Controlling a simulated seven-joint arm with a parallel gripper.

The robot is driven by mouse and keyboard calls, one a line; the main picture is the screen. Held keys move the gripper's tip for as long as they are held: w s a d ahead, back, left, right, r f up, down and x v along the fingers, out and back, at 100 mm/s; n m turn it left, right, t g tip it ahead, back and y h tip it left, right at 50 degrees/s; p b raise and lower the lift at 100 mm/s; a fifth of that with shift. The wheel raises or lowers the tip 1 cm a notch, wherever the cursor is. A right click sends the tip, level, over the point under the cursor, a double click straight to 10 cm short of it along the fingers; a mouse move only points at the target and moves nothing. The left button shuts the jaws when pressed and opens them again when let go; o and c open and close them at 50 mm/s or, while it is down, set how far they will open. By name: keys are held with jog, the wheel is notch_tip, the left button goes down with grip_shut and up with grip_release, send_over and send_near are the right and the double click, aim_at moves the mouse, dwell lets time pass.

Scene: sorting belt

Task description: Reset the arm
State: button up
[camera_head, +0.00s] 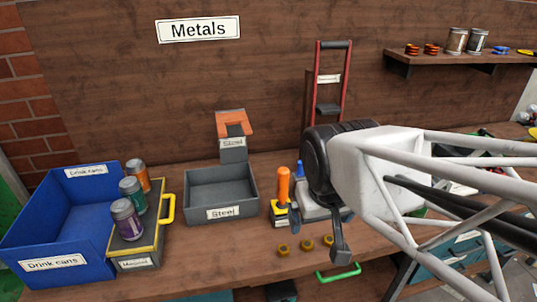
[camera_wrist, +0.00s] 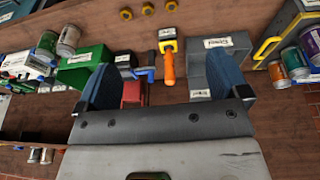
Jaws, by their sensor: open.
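My gripper (camera_head: 318,232) hangs over the workbench at the right of the middle in the head view, its fingers pointing down. In the wrist view my gripper (camera_wrist: 158,82) has its two blue-grey fingers wide apart, with nothing held between them. An orange-handled tool (camera_head: 284,184) stands on a small yellow-and-black block just left of my gripper; in the wrist view the orange handle (camera_wrist: 168,68) shows between and beyond the fingers. My gripper's body hides part of a grey item on the bench behind it.
A grey Steel bin (camera_head: 205,213) looks empty. A blue Drink cans bin (camera_head: 30,240) stands left, beside a yellow-rimmed box (camera_head: 157,243) carrying three cans (camera_head: 125,219). Three brass nuts (camera_head: 306,244) lie near the front edge. A red-framed rack (camera_head: 318,95) stands behind my gripper.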

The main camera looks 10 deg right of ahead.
jog(key=shift+s+a+g, duration=0.15)
jog(key=shift+s+g, duration=0.15)
jog(key=shift+s, duration=0.6)
